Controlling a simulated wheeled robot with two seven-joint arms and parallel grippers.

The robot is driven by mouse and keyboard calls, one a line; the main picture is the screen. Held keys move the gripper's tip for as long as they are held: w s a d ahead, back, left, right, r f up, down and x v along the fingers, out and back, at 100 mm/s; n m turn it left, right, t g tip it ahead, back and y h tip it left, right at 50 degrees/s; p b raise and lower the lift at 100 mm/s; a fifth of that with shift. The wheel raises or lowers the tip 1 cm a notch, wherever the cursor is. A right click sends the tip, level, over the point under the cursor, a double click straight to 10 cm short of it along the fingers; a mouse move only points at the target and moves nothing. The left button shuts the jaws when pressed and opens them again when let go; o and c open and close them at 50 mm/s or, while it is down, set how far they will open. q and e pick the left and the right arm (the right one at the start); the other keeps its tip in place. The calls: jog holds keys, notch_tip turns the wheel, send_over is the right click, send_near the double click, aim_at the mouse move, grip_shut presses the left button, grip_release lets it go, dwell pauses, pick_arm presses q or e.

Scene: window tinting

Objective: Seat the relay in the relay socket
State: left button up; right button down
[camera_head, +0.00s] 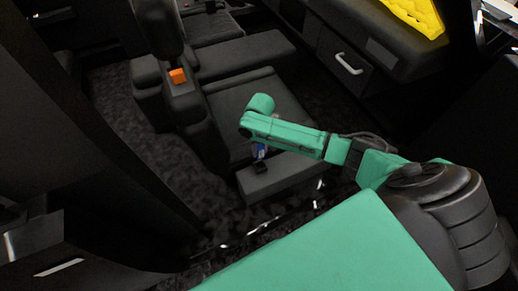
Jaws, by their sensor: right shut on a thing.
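My right arm comes in from the right, and its green wrist hides most of my right gripper (258,156), which points down over a dark grey block. A small blue piece, which looks like the relay (259,149), shows just under the wrist, at the gripper. The gripper is shut on it. A small black piece, probably the relay socket (261,167), sits on top of the block directly below. I cannot tell whether the relay touches the socket. My left gripper is not in view.
The dark grey block (282,178) stands in front of a black seat cushion (262,108). An orange piece (178,76) is on the console to the left. A panel with a silver handle (349,64) and a yellow cloth-like thing (416,14) are at the upper right. Dark carpet (130,110) lies left.

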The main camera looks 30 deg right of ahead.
aim_at(260, 158)
jog(key=shift+w+r, duration=0.1)
jog(key=shift+w, duration=0.1)
jog(key=shift+s+a+r+p, duration=0.1)
jog(key=shift+s+r+p, duration=0.2)
jog(key=shift+s+r, duration=0.2)
jog(key=shift+s, duration=0.1)
jog(key=shift+p, duration=0.85)
notch_tip(260, 158, down, 5)
jog(key=b, duration=0.3)
jog(key=shift+r, duration=0.1)
jog(key=shift+f+b, duration=0.55)
jog(key=shift+f, duration=0.05)
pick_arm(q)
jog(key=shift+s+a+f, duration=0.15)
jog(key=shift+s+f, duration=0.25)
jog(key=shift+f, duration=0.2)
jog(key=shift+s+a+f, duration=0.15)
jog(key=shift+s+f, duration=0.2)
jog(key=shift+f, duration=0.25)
pick_arm(e)
jog(key=shift+f, duration=0.1)
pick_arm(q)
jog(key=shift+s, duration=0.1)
